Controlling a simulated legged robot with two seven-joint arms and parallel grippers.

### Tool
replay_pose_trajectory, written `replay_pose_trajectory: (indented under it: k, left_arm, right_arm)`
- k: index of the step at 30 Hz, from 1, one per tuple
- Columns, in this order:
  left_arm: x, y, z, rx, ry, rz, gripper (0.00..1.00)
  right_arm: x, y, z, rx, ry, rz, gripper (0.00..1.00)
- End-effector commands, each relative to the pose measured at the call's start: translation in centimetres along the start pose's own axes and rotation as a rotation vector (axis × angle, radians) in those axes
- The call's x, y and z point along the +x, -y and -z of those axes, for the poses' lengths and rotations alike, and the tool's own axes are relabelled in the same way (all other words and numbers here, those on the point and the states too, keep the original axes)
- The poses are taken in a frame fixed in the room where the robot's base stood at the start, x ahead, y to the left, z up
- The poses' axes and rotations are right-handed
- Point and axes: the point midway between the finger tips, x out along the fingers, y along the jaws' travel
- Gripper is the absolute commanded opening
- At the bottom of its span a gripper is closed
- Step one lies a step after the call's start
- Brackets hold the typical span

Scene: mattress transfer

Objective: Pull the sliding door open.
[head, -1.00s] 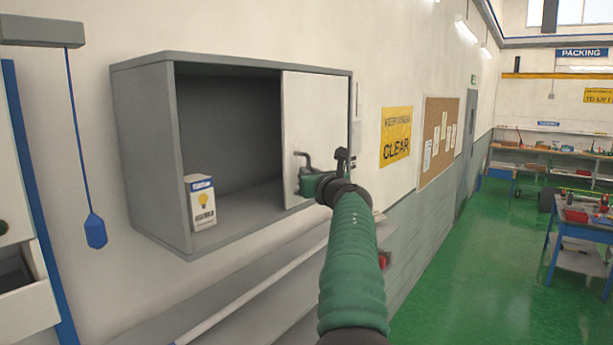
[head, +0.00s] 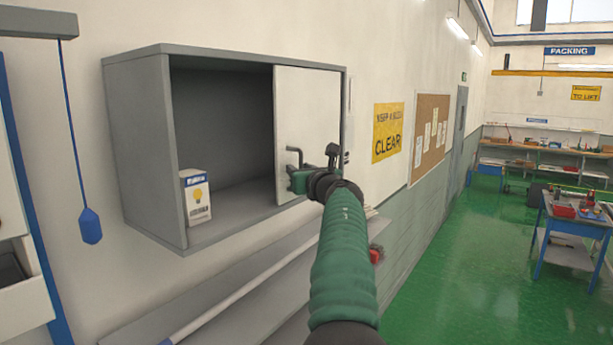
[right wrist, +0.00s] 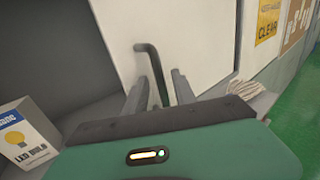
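The sliding door (head: 305,110) is a white panel covering the right part of a grey wall cabinet (head: 150,150); the left part stands open. A dark bent handle (head: 292,155) sticks out from the door. It also shows in the right wrist view (right wrist: 151,65). My right gripper (right wrist: 160,82) is at the handle, with its two fingers on either side of it and gaps seeming to show, so it looks open around the handle. In the head view the green right gripper (head: 302,180) partly covers the door's lower part. My left gripper is not in view.
A light bulb box (head: 197,197) stands inside the cabinet's open left part. A grey ledge (head: 215,290) runs below the cabinet. A blue pull cord (head: 90,225) hangs at left. The green floor at right is open, with a blue work table (head: 575,225) farther off.

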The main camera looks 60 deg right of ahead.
Motion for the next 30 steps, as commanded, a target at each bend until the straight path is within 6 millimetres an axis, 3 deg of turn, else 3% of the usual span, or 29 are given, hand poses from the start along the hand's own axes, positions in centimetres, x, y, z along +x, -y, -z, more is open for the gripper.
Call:
replay_pose_trajectory:
  k: [5, 10, 15, 18, 23, 30]
  left_arm:
    - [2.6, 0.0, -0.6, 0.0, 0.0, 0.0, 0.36]
    - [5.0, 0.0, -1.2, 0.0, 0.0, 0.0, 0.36]
    - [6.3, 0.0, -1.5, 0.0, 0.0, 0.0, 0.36]
    - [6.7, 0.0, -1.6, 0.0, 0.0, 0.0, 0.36]
    - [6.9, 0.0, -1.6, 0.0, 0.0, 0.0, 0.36]
    - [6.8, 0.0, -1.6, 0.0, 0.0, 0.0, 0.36]
  right_arm:
    - [-3.3, 0.1, 0.6, 0.002, 0.005, -0.001, 0.32]
    - [-8.4, 0.5, 0.8, 0.006, 0.005, -0.002, 0.32]
    - [-12.9, 0.7, 0.8, 0.007, 0.002, -0.001, 0.32]
    - [-14.6, 0.8, 0.7, 0.005, -0.001, 0.0, 0.32]
    - [-15.8, 0.8, 0.6, 0.005, -0.004, 0.0, 0.32]
    - [-15.9, 0.8, 0.6, 0.004, -0.005, 0.0, 0.32]
